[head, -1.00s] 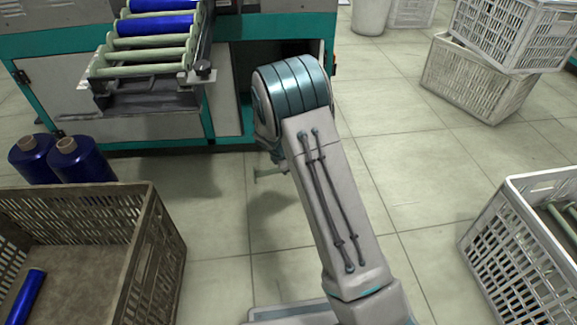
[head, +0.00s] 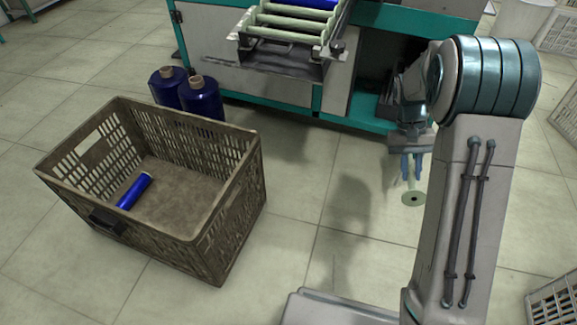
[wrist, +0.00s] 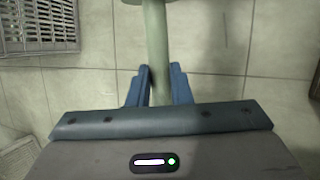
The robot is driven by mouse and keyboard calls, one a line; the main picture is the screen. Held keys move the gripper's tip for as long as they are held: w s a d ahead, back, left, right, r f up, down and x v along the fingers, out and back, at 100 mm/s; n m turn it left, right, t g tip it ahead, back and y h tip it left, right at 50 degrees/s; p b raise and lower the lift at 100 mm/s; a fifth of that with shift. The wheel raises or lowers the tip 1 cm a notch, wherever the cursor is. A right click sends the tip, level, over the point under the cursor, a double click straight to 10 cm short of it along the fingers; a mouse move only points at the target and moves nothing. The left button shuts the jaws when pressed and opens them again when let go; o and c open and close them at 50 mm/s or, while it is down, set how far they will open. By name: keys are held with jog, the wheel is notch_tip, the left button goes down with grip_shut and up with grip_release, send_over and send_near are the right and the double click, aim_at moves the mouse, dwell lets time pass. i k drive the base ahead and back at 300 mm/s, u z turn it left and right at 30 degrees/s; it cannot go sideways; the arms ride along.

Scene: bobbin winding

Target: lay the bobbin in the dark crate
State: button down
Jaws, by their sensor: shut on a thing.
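My gripper (head: 412,165) is shut on the bobbin, pale green with a thin shaft and a round flange (head: 413,198), which hangs below the fingers above the floor. In the wrist view the bobbin's shaft (wrist: 157,45) runs between the blue fingers (wrist: 159,88), and a flange edge shows at the top. The dark crate (head: 238,207) is a brown lattice box on the floor at the left, open at the top. The gripper and bobbin are well to its right, apart from it.
A blue-wound bobbin (head: 134,190) lies in the dark crate, at its left side; the rest of its floor is clear. Two blue spools (head: 201,97) stand behind the crate. A machine with a roller rack (head: 290,35) is at the back. Open floor separates gripper and crate.

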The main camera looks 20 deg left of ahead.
aim_at(182, 222)
jog(key=k, duration=0.35)
jog(key=z, duration=0.65)
jog(key=i, duration=0.45)
jog(key=u, duration=2.6)
jog(key=i, duration=0.5)
jog(key=z, duration=0.7)
jog(key=k, duration=0.55)
jog(key=u, duration=0.25)
